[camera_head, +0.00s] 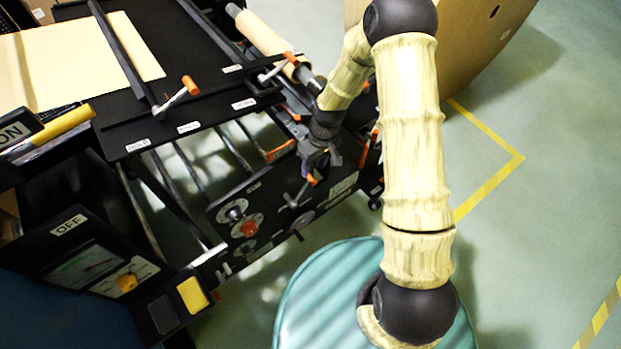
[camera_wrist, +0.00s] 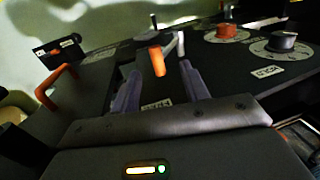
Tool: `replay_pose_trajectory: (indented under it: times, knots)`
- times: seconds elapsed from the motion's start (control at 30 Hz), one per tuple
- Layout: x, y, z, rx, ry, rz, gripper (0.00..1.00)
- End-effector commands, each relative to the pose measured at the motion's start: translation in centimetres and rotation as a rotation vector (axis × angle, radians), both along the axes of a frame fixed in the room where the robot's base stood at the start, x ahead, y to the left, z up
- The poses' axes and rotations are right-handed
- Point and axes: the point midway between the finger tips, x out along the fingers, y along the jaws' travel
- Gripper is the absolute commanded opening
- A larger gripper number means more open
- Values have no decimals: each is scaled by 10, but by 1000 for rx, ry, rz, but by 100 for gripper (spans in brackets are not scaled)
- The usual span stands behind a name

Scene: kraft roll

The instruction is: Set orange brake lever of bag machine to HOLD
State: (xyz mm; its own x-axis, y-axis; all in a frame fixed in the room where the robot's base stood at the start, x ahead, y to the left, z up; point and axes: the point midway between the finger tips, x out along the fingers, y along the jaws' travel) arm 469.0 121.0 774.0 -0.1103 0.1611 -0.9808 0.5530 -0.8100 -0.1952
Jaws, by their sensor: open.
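The orange-tipped lever (camera_head: 312,180) is on the black front panel of the bag machine, directly by my gripper (camera_head: 318,166). In the wrist view its orange handle (camera_wrist: 157,60) shows between the fingertips of my gripper (camera_wrist: 159,69), with a pale metal arm (camera_wrist: 181,45) beside it. My gripper is open, with one finger on each side of the handle; I cannot tell whether either finger touches it. A white label (camera_wrist: 156,105) lies between the fingers, too blurred to read. The label naming the lever's present setting cannot be made out.
A red knob (camera_head: 249,229) and a grey dial (camera_head: 233,210) sit left of the lever. Another orange-handled lever (camera_head: 190,86) is on the machine's top. An orange bracket (camera_wrist: 57,84) stands left in the wrist view. Green floor (camera_head: 540,220) is open at right.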

Motion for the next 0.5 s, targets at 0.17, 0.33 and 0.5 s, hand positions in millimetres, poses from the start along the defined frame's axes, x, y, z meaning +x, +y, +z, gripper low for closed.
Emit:
replay_pose_trajectory:
  times: [0.17, 0.33, 0.5]
  knots:
    - [-1, 1, -7, 0, 2, 0, 46]
    - [-4, 3, -28, 0, 3, -3, 46]
    - [-7, 7, -54, -1, 4, -3, 46]
